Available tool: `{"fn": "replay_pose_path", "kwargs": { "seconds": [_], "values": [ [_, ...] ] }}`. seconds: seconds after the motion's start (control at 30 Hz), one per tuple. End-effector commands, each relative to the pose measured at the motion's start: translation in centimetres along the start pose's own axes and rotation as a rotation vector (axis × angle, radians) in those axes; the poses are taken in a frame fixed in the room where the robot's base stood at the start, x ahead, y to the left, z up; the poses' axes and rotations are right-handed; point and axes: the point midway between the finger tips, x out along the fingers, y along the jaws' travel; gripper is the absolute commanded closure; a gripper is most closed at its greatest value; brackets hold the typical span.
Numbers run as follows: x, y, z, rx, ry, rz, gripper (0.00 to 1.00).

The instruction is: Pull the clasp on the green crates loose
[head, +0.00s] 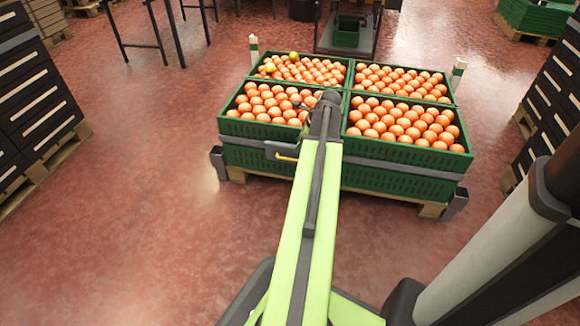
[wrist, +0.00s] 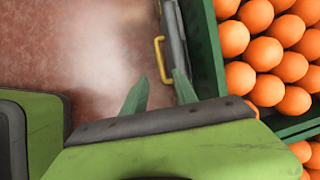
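The clasp (head: 279,149) is a grey fitting with a yellow handle (head: 287,158) on the near side of the stacked green crates (head: 246,129), just left of my arm. In the wrist view the yellow handle (wrist: 159,60) stands out to the left from a grey strap (wrist: 174,42) along the crate wall (wrist: 207,50). My gripper (wrist: 159,77) is open, with two green fingers apart and nothing held. The handle's lower end shows between the fingertips in the picture; I cannot tell the height gap. In the head view my arm's end hides the fingers.
The crates hold many oranges (head: 405,124) and stand on a wooden pallet (head: 432,210) with grey corner posts (head: 455,204). Dark stacked crates (head: 38,95) stand at left, with others at right. The red floor (head: 150,200) at left is clear.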

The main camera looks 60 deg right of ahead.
Motion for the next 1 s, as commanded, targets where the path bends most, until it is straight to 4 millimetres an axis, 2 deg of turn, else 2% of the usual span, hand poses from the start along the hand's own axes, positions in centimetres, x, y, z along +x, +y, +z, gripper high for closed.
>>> {"fn": "replay_pose_path", "kwargs": {
  "seconds": [0.03, 0.1, 0.3, 0.4, 0.57, 0.83, 0.87, 1.0],
  "values": [
    [2.2, 0.1, -0.4, -0.001, 0.000, 0.000, 0.66],
    [3.8, 0.1, -0.5, -0.001, 0.000, 0.000, 0.66],
    [7.8, 0.1, -0.4, -0.001, 0.001, -0.001, 0.66],
    [9.1, 0.0, -0.3, -0.001, 0.001, -0.001, 0.66],
    [10.0, 0.0, -0.1, -0.001, 0.001, -0.001, 0.66],
    [9.9, 0.0, -0.1, 0.000, 0.001, -0.001, 0.66],
    [9.9, 0.0, -0.1, 0.000, 0.001, -0.001, 0.67],
    [9.9, 0.0, -0.1, 0.000, 0.001, -0.001, 0.85]
  ]
}}
